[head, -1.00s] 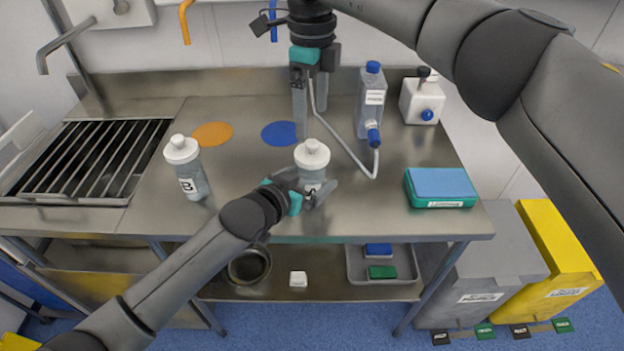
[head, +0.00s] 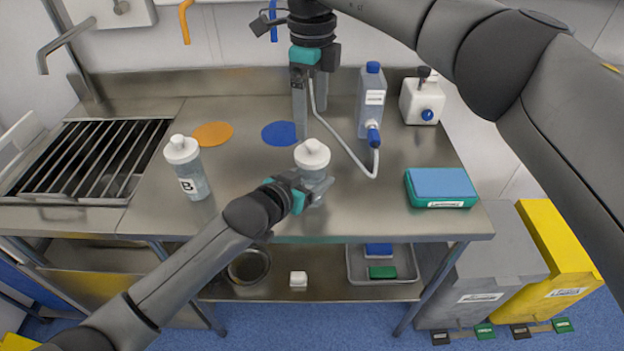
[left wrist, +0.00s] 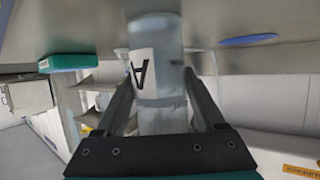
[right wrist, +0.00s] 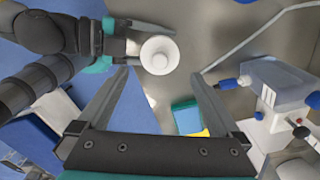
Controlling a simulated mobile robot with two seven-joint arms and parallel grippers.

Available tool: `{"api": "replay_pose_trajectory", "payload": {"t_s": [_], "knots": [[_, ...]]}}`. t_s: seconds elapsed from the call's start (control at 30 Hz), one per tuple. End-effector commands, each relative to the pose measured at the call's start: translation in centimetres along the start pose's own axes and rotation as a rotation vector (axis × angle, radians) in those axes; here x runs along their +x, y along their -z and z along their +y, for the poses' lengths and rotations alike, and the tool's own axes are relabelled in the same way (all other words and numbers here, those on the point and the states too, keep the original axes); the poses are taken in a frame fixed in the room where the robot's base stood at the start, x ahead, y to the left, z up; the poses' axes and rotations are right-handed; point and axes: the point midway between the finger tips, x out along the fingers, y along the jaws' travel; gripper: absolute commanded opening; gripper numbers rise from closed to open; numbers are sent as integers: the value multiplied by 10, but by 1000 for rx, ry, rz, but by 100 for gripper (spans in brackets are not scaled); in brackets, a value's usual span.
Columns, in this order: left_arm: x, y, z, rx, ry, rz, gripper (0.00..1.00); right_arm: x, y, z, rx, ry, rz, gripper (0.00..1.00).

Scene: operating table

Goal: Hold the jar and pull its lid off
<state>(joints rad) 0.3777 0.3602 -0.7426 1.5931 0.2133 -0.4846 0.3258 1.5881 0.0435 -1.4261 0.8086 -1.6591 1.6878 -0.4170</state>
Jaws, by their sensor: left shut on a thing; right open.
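A clear jar with a white lid (head: 312,155) stands upright near the front of the steel table. My left gripper (head: 312,190) is shut on the jar's body (left wrist: 160,115), below the lid. The left wrist view shows a label with the letter A on this jar between the fingers. My right gripper (head: 311,120) is open and empty, pointing down above the table. In the right wrist view the lid (right wrist: 159,54) shows beyond the fingertips, with the right gripper (right wrist: 160,78) apart from it.
A second jar, labelled B (head: 188,170), stands to the left. Orange (head: 212,134) and blue (head: 279,133) discs lie at the back. A bottle with a hose (head: 371,95), a white dispenser (head: 421,101) and a teal box (head: 440,188) occupy the right. A grate (head: 85,160) is at the left.

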Motion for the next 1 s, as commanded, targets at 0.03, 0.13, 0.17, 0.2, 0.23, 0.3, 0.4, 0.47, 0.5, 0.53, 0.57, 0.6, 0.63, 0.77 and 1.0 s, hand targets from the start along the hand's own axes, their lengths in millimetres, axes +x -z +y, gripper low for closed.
{"api": "replay_pose_trajectory", "payload": {"t_s": [0.03,0.13,0.17,0.2,0.23,0.3,0.4,0.47,0.5,0.53,0.57,0.6,0.63,0.77,1.0], "knots": [[0,0,0,0,0,-1,35,0,0,0,0,0,0,100],[0,0,0,0,0,-1,24,0,0,0,0,0,0,100],[0,0,0,0,0,-1,20,0,0,0,0,0,0,100],[0,-1,0,0,0,-1,16,0,0,0,0,0,0,100],[0,-1,0,0,0,-1,12,0,0,0,0,0,0,100],[0,-1,0,0,0,-1,4,0,0,0,0,0,0,100],[0,-1,0,0,0,-1,0,0,0,0,0,0,0,100],[0,-1,0,0,0,-1,0,0,0,0,0,0,0,100],[0,-1,0,0,0,-1,0,0,0,0,0,0,0,100],[0,-1,0,0,0,-2,0,0,0,0,0,0,0,100],[0,-1,0,0,0,-2,0,0,0,0,0,0,0,100],[0,-1,0,0,1,-2,0,0,0,0,0,0,0,100],[0,-1,0,0,1,-2,0,0,0,0,0,0,0,97],[0,-1,0,0,1,-2,0,6,-3,2,-7,-11,-21,93],[0,-1,0,0,1,-2,0,46,-30,19,-46,-91,-236,93]]}}
